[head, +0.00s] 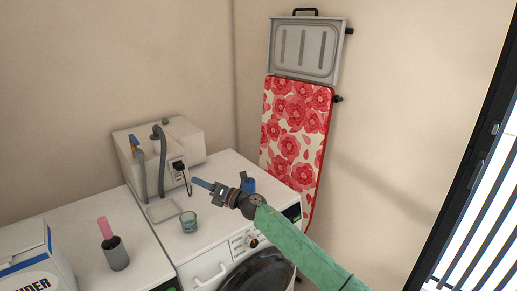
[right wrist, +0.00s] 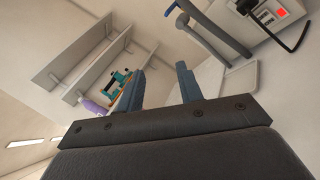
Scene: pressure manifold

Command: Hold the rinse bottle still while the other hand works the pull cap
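My right gripper (head: 205,186) is above the white worktop beside the box-shaped machine. Its two fingers stand apart with nothing between them, as the right wrist view (right wrist: 160,74) shows. A small blue container (head: 249,185) stands behind my right wrist and is partly hidden by it. A dark grey cylinder (head: 116,254) with a pink piece (head: 104,227) above it stands on the left worktop, away from the gripper. I cannot tell which of these, if either, is the rinse bottle. No pull cap can be made out. My left gripper is not in view.
The off-white machine (head: 190,135) with grey hoses (head: 162,165) and a black cable stands against the wall. A green glass cup (head: 188,223) and a flat tray (head: 162,210) are in front of it. A large box (head: 35,268) fills the lower left corner.

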